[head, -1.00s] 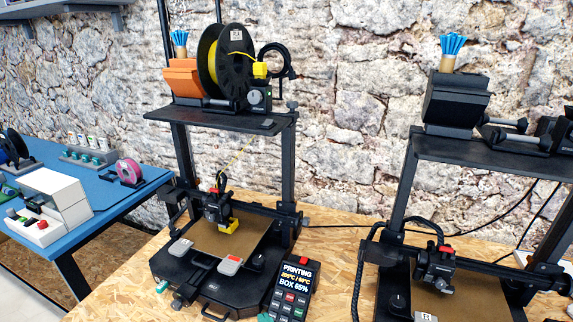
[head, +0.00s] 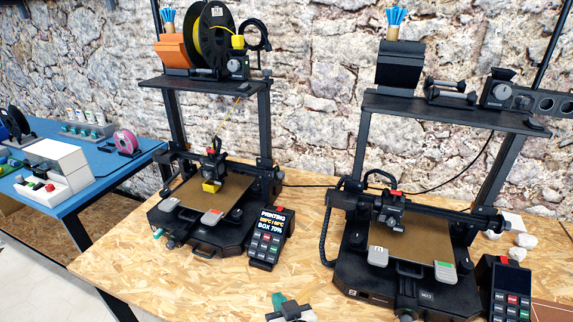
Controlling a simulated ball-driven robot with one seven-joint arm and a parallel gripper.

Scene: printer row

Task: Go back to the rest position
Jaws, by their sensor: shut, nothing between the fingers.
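Two black printers stand on the wood-chip bench.
A blue table (head: 60,195) with a white box (head: 55,165) stands left. White lumps (head: 522,242) lie at the right. A stone wall (head: 320,60) closes the back. Pale floor (head: 50,270) shows at lower left.

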